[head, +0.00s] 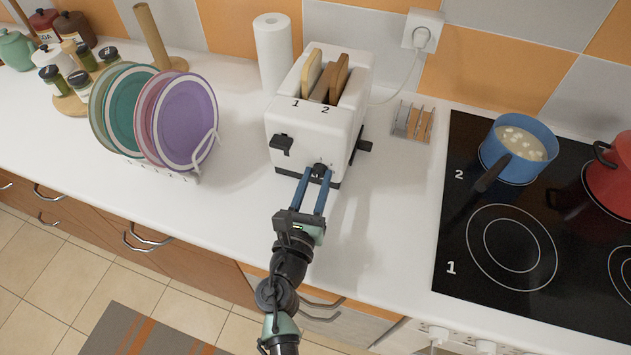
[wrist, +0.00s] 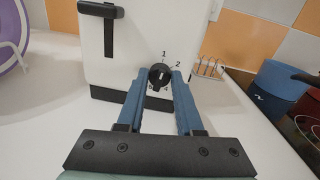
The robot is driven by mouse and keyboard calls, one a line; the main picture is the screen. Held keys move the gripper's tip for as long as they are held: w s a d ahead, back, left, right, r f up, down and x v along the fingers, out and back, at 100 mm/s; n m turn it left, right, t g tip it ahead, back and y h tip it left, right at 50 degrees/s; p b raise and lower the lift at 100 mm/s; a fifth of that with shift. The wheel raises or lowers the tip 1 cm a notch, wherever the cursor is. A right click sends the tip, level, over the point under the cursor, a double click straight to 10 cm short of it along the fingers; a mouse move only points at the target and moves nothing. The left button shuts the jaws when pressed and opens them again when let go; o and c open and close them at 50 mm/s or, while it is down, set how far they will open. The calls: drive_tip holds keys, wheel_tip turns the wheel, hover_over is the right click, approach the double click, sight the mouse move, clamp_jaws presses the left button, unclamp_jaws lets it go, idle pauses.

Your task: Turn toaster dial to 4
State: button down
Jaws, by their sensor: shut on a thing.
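The white toaster (head: 325,125) stands on the counter with two slices of bread in its slots. Its black dial (wrist: 159,75) sits low on the front face, with numbers around it; 1 and 2 read above and to the right, and the lower ones are partly hidden. A white mark shows on the dial, pointing roughly up. The dial also shows in the head view (head: 320,170). My gripper (head: 313,176) has its two blue fingers closed on either side of the dial. Black levers (head: 282,144) show on the toaster.
A plate rack with several plates (head: 190,120) stands to the left. A small rack (head: 412,122) is to the right, then the black stove (head: 470,210) with a blue pot (head: 518,150) and a red pot (head: 612,175). Counter in front of the toaster is clear.

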drive_tip(key=m+b, duration=0.6)
drive_tip(key=m, duration=0.1)
drive_tip(key=shift+f+t, duration=0.25)
drive_tip(key=shift+t, duration=0.05)
drive_tip(key=m+h+b, duration=0.1)
drive_tip(key=m+b, duration=0.4)
drive_tip(key=m, duration=0.2)
drive_tip(key=shift+f, duration=0.15)
drive_tip(key=m+b, duration=0.3)
drive_tip(key=shift+m, duration=0.4)
drive_tip(key=m+b, duration=0.3)
drive_tip(key=shift+m+h+b, duration=0.3)
drive_tip(key=shift+m, duration=0.1)
drive_tip(key=m+b, duration=0.2)
drive_tip(key=m, duration=0.1)
drive_tip(key=shift+m+b, duration=0.3)
drive_tip(key=shift+b, duration=0.05)
drive_tip(key=shift+m+g+h+b, duration=0.35)
drive_tip(key=shift+m+b, duration=0.45)
drive_tip(key=shift+m, duration=0.5)
